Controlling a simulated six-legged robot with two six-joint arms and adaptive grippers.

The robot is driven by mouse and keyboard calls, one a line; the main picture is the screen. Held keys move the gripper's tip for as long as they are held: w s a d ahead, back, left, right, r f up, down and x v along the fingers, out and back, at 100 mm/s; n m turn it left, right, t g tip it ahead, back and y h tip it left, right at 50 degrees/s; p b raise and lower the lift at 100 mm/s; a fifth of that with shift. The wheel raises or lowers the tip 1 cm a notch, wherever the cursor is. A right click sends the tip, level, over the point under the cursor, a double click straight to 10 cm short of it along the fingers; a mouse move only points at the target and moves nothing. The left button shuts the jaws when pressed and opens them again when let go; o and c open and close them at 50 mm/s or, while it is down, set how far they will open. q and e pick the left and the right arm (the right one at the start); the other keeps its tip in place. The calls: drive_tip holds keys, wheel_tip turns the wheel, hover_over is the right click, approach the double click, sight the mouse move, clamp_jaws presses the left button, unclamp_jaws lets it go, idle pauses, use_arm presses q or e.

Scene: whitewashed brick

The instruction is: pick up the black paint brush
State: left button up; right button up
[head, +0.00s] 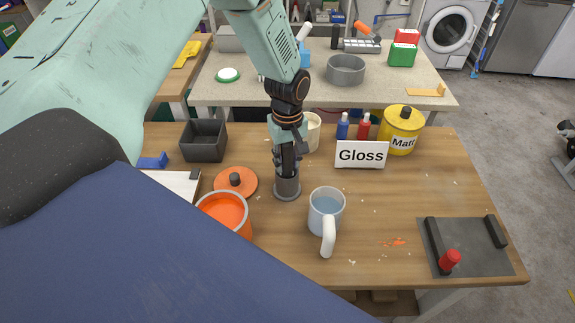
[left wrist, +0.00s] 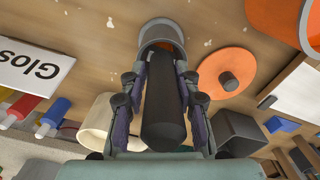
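The black paint brush (left wrist: 164,112) stands in a grey metal cup (head: 287,189). Only its thick dark handle shows well; its lower end is hidden inside the cup. My left gripper (head: 287,160) points down just above the cup. In the left wrist view the two fingers (left wrist: 163,80) lie along both sides of the handle, close against it with no clear gap. The cup's rim (left wrist: 162,24) shows just beyond the fingertips. My right gripper is in neither view.
A cream mug (head: 312,132) is behind; a Gloss sign (head: 361,155) stands to the right.

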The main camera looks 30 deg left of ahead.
use_arm(q)
drive_tip(key=shift+s+r, duration=0.2)
drive_tip(key=shift+s, duration=0.1)
clamp_jaws()
drive_tip(key=shift+w+f, duration=0.1)
drive_tip(key=shift+w, duration=0.05)
drive_tip(key=shift+w, duration=0.1)
